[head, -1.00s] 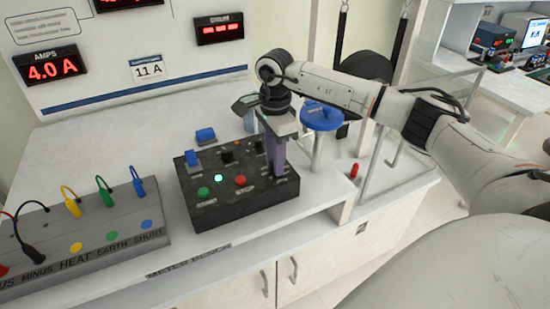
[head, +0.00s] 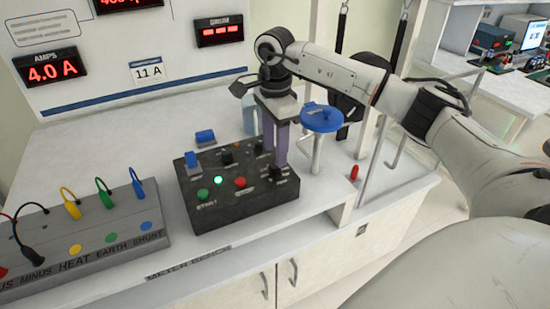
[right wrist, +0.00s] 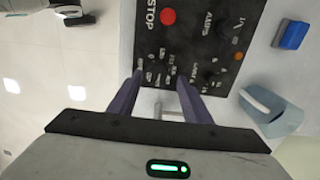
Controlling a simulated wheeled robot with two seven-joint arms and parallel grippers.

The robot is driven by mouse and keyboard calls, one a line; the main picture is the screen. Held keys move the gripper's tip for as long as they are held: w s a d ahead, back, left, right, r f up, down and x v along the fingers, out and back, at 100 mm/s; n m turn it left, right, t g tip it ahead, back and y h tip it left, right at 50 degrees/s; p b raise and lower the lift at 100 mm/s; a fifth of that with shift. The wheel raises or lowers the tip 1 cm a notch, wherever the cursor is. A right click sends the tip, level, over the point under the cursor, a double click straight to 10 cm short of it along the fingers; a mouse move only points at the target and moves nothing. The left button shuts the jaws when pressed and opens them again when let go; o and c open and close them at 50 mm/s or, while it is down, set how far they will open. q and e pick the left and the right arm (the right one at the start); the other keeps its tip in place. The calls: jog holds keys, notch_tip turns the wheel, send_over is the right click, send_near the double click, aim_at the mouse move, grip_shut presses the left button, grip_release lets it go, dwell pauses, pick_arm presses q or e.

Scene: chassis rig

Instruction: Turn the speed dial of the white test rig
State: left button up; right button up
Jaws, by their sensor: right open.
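The black control box (head: 240,205) sits on the white bench top. I cannot read which knob is the speed dial. My right gripper (head: 275,160) is open, its purple fingers pointing down over the box's back right part. In the right wrist view the open fingers (right wrist: 160,77) stand apart over the labelled panel (right wrist: 200,20), with small black knobs near and beyond the tips. Nothing is visibly held. My left gripper is not in view.
A blue round-topped handle on a white post (head: 321,118) stands close to the right of the gripper. A grey terminal block (head: 100,240) with coloured plugs is at the left. A small blue block (head: 205,136) lies behind the box. A red peg (head: 354,172) is at the right.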

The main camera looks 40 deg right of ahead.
notch_tip(320, 180, up, 6)
dwell(0.7)
